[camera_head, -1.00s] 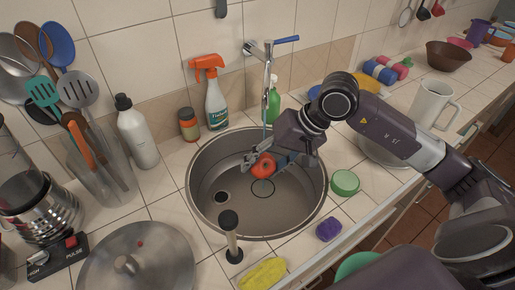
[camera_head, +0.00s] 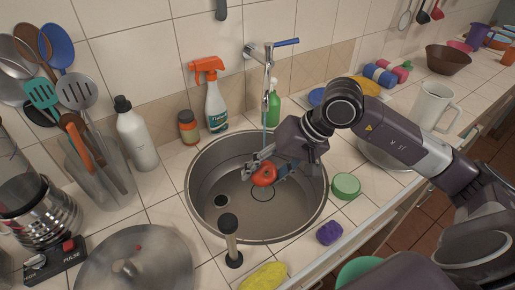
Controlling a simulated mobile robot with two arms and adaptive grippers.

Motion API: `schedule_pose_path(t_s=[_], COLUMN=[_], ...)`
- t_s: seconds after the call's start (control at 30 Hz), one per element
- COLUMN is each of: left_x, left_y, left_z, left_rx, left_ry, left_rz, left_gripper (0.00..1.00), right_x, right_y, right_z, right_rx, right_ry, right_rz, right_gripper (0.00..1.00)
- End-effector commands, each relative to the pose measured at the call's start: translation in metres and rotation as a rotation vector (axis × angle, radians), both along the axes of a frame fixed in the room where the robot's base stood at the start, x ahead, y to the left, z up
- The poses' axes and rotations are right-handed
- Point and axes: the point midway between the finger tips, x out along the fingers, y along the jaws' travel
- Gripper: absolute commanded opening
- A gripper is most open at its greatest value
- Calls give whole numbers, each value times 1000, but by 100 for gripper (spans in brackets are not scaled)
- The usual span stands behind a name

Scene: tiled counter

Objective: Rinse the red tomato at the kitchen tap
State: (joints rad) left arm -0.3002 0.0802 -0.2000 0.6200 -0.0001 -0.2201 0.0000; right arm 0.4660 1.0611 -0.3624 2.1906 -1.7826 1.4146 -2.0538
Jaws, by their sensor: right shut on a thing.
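The red tomato (camera_head: 264,175) is between the fingers of my right gripper (camera_head: 262,169), which is shut on it. The gripper holds it over the round metal sink (camera_head: 207,224), above the basin floor. The kitchen tap (camera_head: 268,54) is on the tiled wall behind the sink, with a blue lever. A thin bluish stream of water (camera_head: 265,112) comes down from the spout toward the gripper. I cannot tell exactly where the water lands on the tomato or gripper. My left gripper is not in view.
A metal lid (camera_head: 135,262) lies front left.

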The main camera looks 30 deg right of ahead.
Motion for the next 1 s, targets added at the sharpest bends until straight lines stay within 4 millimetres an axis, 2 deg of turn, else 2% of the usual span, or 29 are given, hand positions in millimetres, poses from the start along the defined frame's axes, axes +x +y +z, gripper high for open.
schedule_pose_path(t_s=[0.57, 1.0], left_x=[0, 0], left_y=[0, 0], left_z=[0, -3], left_rx=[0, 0], left_ry=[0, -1], left_rz=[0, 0], left_gripper=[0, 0], right_x=[-2, -34], right_y=[1, 11], right_z=[2, 29], right_rx=[0, -1], right_ry=[-2, -3], right_rz=[0, 1], right_gripper=[20, 20])
